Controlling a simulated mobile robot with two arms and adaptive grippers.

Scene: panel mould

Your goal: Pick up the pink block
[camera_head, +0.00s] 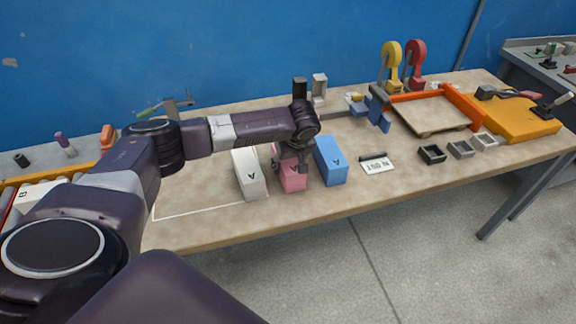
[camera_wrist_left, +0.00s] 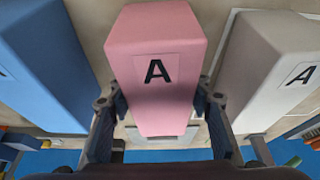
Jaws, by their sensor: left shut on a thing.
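The pink block (camera_head: 292,178) stands on the table between a white block and a blue block, with a black letter A on its front. My left gripper (camera_head: 288,162) comes down over it from above, and the gripper and arm hide part of the block. In the left wrist view the pink block (camera_wrist_left: 154,60) fills the middle, and the two fingers of my left gripper (camera_wrist_left: 160,105) press on its sides. The gripper is shut on it. I cannot tell if the block is off the table. My right gripper is not in view.
The white block (camera_head: 250,178) and blue block (camera_head: 331,162) stand close on either side. A small card (camera_head: 377,164) and small dark and grey boxes (camera_head: 432,154) lie to the right. An orange-edged tray (camera_head: 430,112) and toggle clamps (camera_head: 391,65) are farther back.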

